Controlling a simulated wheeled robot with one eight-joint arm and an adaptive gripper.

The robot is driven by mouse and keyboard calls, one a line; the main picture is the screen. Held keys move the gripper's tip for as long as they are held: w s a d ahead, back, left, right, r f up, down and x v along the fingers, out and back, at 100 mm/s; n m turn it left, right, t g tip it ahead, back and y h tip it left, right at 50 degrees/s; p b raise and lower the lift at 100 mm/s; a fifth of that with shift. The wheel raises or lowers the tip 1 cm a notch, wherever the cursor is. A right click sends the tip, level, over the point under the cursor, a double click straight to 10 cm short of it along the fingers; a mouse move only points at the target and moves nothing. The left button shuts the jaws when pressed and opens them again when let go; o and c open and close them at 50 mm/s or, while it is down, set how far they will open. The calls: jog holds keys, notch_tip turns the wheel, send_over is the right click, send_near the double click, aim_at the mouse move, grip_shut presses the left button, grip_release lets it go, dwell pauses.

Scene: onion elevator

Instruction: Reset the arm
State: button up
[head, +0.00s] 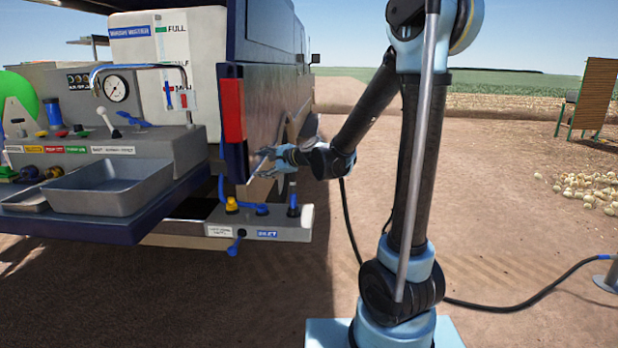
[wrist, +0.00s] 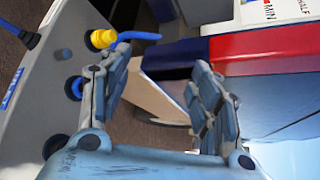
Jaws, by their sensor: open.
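My arm (head: 378,100) is stretched out to the left toward the rear corner of a dark blue vehicle. My gripper (head: 262,165) is beside that corner, just below the red tail light (head: 232,110). In the wrist view my gripper (wrist: 165,85) has its two fingers spread apart with nothing between them. Beyond the fingers lie the vehicle's lower edge and brown ground. Whether a finger touches the vehicle cannot be told.
A grey ledge (head: 270,232) with a yellow fitting (head: 232,204), blue valves and an inlet label sits below my gripper. A grey basin (head: 105,190) is at left. A black hose (head: 480,306) runs along the ground. Onions (head: 590,188) lie at far right. Open dirt is at right.

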jog(key=s+d+f+n+g+h, duration=0.2)
jog(key=s+d+f+n+h, duration=0.1)
jog(key=s+d, duration=0.8)
jog(key=s+d+f+n+g+h, duration=0.2)
jog(key=s+d+f+n+h, duration=0.2)
jog(key=s+d, duration=0.7)
jog(key=s+d+f+n+g+h, duration=0.2)
jog(key=s+d+f+n+h, duration=0.2)
jog(key=s+d, duration=0.7)
notch_tip(320, 180, down, 4)
jog(key=shift+s+d+r+n, duration=0.2)
jog(key=shift+d+r+n, duration=0.05)
jog(key=shift+d+n, duration=0.95)
